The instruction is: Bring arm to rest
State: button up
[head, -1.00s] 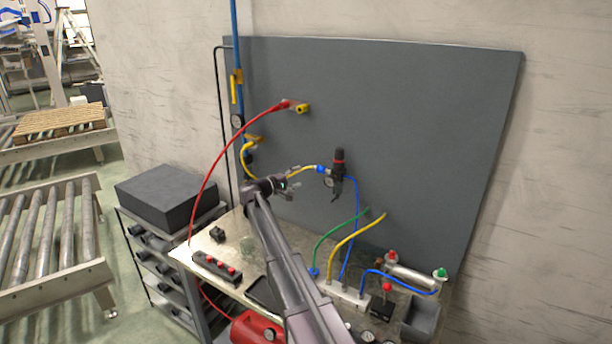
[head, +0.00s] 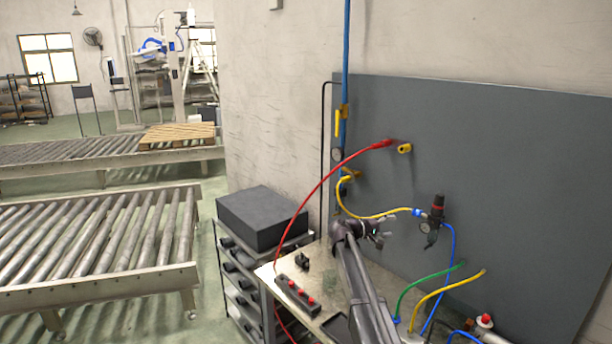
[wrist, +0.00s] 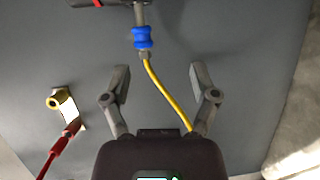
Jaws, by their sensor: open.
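My arm (head: 362,290) reaches up over the metal workbench toward the dark grey panel. My gripper (head: 384,232) is in front of the panel, left of and a little below the black regulator with a red top (head: 433,217). In the wrist view my gripper (wrist: 158,85) has its two fingers spread wide apart. A yellow hose (wrist: 168,92) with a blue fitting (wrist: 143,38) shows between and beyond the fingers. The fingers do not close on it. How far the hose lies from the fingers I cannot tell.
A red hose (head: 312,188) arcs from the panel, beside a yellow fitting (head: 404,148), down past the workbench (head: 325,270). Green (head: 420,281) and yellow hoses loop off the panel's lower part. A dark box (head: 262,217) tops a shelf to the left. Roller conveyors (head: 90,240) stand farther left.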

jog(key=s+a+f+m+g+y+b, duration=0.15)
jog(key=s+f+y, duration=0.25)
jog(key=s+f, duration=0.5)
jog(key=s+a+f+m+g+y, duration=0.1)
jog(key=s+a+f+g+y, duration=0.3)
jog(key=s, duration=0.8)
jog(key=s+a+f+y, duration=0.3)
jog(key=s+a+y, duration=0.1)
jog(key=s, duration=0.4)
jog(key=s+a+f+t+y, duration=0.1)
jog(key=s+a+f+y, duration=0.2)
jog(key=s, duration=0.6)
jog(key=a+y, duration=0.1)
jog(key=a, duration=0.1)
jog(key=shift+a, duration=0.35)
jog(key=shift+d, duration=0.1)
